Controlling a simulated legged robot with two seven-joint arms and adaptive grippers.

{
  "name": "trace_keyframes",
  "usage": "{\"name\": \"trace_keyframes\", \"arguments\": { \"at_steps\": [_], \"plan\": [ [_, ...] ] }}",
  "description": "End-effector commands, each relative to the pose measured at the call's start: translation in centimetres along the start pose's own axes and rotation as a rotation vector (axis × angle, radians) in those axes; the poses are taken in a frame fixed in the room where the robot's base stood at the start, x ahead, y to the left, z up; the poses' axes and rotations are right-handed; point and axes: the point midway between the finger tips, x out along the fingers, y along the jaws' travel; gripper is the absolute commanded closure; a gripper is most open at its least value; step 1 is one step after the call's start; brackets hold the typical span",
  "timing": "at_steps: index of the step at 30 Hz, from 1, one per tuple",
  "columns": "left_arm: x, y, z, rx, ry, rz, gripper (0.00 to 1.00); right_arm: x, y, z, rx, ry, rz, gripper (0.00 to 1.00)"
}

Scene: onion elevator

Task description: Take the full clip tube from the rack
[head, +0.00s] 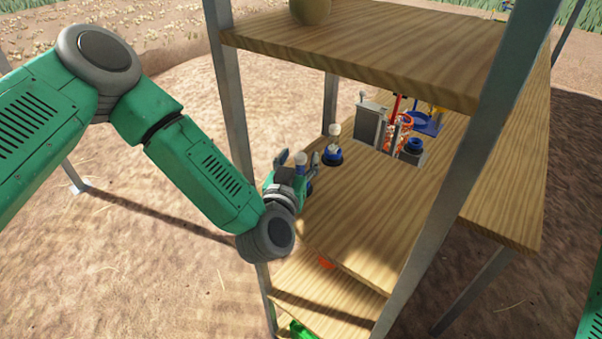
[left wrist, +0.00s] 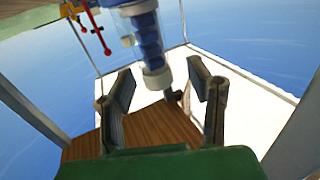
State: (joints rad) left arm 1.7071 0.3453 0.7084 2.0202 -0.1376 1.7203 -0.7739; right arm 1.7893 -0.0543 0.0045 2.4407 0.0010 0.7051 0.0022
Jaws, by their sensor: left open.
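A clear tube with stacked blue pieces (left wrist: 147,38) stands out in the left wrist view, just beyond my left fingertips (left wrist: 160,85), with its narrow end toward the gap. In the head view, my left gripper (head: 298,158) is open at the left edge of the middle shelf. My right gripper is out of view.
The wooden shelf unit (head: 370,215) has metal posts, with one post (head: 470,150) in front. An upper board (head: 370,45) overhangs the middle shelf. Grey holders (head: 370,122), a red-handled tool (head: 397,103) and a blue item (head: 427,123) stand farther right.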

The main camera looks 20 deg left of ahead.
Motion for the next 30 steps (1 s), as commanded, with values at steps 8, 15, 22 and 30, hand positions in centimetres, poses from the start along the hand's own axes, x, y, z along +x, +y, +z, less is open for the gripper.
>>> {"name": "trace_keyframes", "arguments": {
  "at_steps": [8, 15, 22, 30],
  "plan": [
    [0.8, 0.3, -0.1, 0.003, 0.0, 0.001, 0.54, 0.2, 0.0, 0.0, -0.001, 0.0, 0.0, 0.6],
    [0.7, 0.3, -0.1, 0.003, 0.0, 0.001, 1.0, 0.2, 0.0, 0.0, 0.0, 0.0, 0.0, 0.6],
    [0.7, 0.3, -0.1, 0.001, 0.0, 0.002, 1.0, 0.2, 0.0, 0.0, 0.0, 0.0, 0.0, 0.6],
    [0.8, 0.2, -1.7, 0.001, 0.004, 0.002, 1.0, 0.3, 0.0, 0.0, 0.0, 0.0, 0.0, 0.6]
  ]
}}
